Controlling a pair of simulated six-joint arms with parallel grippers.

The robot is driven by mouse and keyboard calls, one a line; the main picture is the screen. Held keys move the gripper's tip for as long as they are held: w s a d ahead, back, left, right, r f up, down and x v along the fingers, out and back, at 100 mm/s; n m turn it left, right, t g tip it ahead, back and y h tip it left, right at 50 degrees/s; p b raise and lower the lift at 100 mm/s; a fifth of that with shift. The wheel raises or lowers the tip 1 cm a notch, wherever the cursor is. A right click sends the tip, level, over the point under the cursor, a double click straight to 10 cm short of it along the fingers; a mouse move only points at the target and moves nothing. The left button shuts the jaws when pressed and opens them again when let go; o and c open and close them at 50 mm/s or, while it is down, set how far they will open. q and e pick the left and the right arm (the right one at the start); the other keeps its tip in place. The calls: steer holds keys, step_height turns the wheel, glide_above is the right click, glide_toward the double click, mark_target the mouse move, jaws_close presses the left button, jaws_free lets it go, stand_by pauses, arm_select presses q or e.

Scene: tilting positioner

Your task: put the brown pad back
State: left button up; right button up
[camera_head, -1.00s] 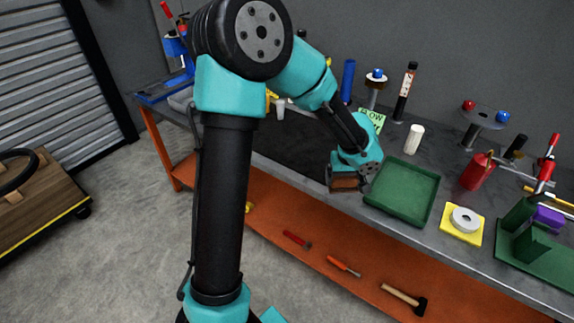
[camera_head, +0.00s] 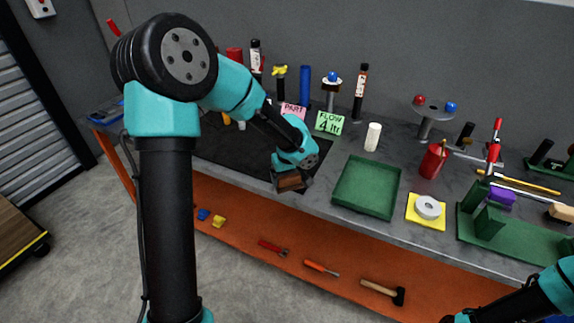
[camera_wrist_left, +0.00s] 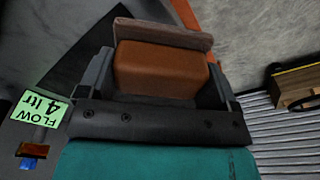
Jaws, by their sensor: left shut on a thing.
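The brown pad (camera_head: 290,182) is a small block with a rust-brown body and a duller grey-brown layer along one face. My left gripper (camera_head: 291,179) is shut on it, near the bench's front edge and left of the green tray. In the left wrist view the pad (camera_wrist_left: 160,70) sits between both fingers, with its duller layer (camera_wrist_left: 165,34) on the far side from the palm. The pad appears held above the bench, but the exact gap cannot be told. Part of my right arm shows at the bottom right; its gripper is out of frame.
A black mat (camera_head: 235,150) covers the bench left of the green tray (camera_head: 366,207). Behind stand a green FLOW card (camera_head: 329,122), a pink card (camera_head: 293,110), a white cylinder (camera_head: 373,137) and upright tools. A white ring on a yellow plate (camera_head: 426,222) lies right of the tray.

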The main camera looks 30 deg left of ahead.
arm_select(q)
steer(key=w+a, duration=0.2)
steer(key=w, duration=0.1)
steer(key=w+a, duration=0.1)
steer(key=w, duration=0.2)
steer(key=w+a+f, duration=0.1)
steer(key=w+a, duration=0.1)
steer(key=w, duration=0.1)
steer(key=shift+w+a, duration=0.1)
steer(key=shift+a, duration=0.25)
steer(key=shift+w+a, duration=0.1)
steer(key=shift+w, duration=0.1)
steer(key=shift+w+a+f, duration=0.15)
steer(key=shift+w+f, duration=0.05)
steer(key=shift+f, duration=1.6)
steer(key=shift+f, duration=0.15)
steer(key=o, duration=0.7)
